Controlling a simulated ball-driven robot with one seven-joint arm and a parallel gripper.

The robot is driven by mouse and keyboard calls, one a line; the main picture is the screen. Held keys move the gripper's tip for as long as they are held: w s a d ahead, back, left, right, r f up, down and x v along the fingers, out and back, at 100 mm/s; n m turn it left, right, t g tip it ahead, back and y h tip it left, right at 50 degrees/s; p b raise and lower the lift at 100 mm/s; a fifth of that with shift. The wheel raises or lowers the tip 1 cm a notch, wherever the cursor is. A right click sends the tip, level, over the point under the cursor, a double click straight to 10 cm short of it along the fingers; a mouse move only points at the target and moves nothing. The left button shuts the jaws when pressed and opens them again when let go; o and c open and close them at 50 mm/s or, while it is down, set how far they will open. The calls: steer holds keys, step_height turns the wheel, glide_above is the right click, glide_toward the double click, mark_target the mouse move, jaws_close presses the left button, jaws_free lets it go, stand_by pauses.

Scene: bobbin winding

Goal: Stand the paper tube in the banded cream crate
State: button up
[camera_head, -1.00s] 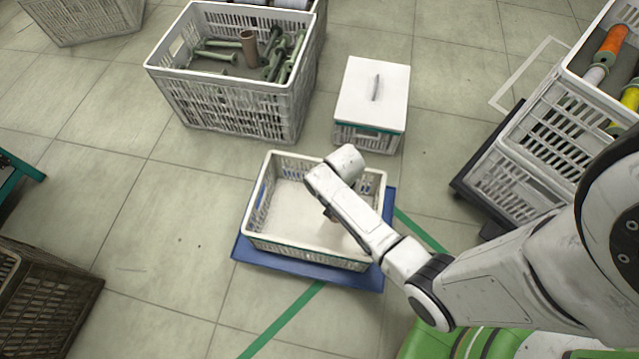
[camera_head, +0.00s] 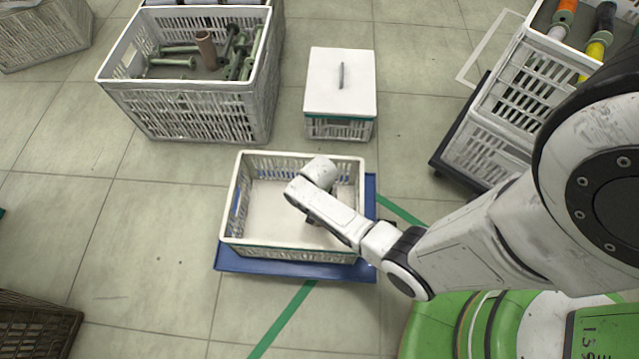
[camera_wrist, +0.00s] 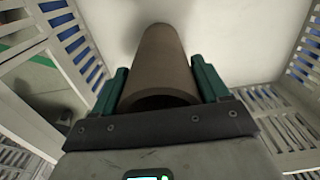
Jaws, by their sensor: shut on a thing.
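The cream crate (camera_head: 237,200) with a thin teal band stands on a blue base in the middle of the head view. Its floor (camera_head: 275,212) looks bare where I can see it. My gripper (camera_wrist: 160,78) is shut on a brown paper tube (camera_wrist: 160,58), with a green finger on each side of it. The tube is inside the crate's walls, its far end toward the pale floor; I cannot tell whether it touches. In the head view my arm hides the tube and most of the gripper.
A grey crate (camera_head: 190,112) at upper left holds green bobbins and another brown tube (camera_head: 206,50). A white-lidded box (camera_head: 340,85) stands behind the cream crate. A crate of coloured bobbins (camera_head: 500,90) is at right. Open floor (camera_head: 150,240) lies to the left.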

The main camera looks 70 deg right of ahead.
steer(key=shift+f, duration=0.1)
steer(key=shift+f, duration=0.1)
steer(key=o, duration=1)
steer(key=shift+o, duration=0.2)
step_height(320, 180, up, 12)
steer(key=p, duration=0.5)
steer(key=s+a+r+n, duration=0.3)
steer(key=r+n, duration=0.3)
steer(key=r, duration=0.3)
steer(key=s+a+r+n+t, duration=0.1)
steer(key=s+a+r+n, duration=0.3)
steer(key=r, duration=0.5)
steer(key=a+n, duration=0.2)
steer(key=n, duration=0.1)
steer(key=shift+s+a+r+n, duration=0.2)
steer(key=shift+s+r+n, duration=0.05)
steer(key=shift+s+n, duration=0.05)
